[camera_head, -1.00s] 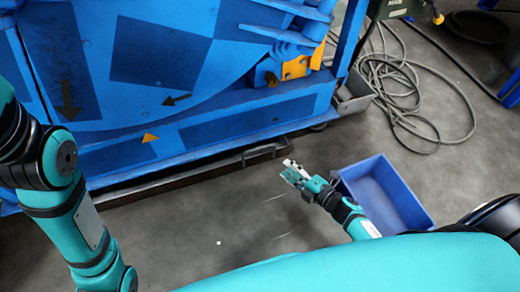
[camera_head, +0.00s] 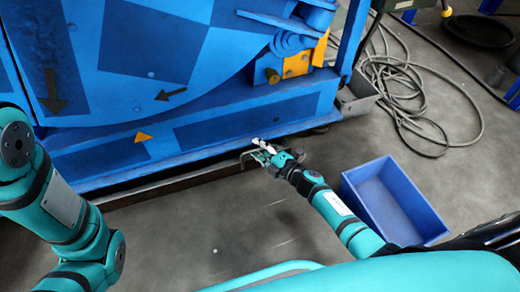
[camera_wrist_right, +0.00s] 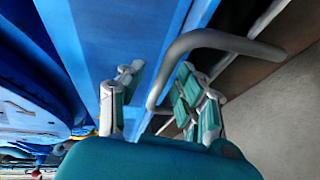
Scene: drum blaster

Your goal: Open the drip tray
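The drip tray (camera_head: 165,187) is a long, low, dark tray under the front edge of the blue machine. Its grey bar handle (camera_wrist_right: 225,41) fills the middle of the right wrist view. My right gripper (camera_head: 263,146) is at the handle by the tray's right part. In the right wrist view my right gripper (camera_wrist_right: 158,95) has its fingers spread, with one end of the handle between them. I cannot tell whether a finger touches the bar. My left arm shows at the left, but its gripper is out of view.
The blue drum machine (camera_head: 240,125) stands above and behind the tray. An empty blue bin (camera_head: 395,200) sits on the floor to the right of my right arm. A coiled grey hose (camera_head: 400,100) lies behind it. The floor in front of the tray is mostly clear.

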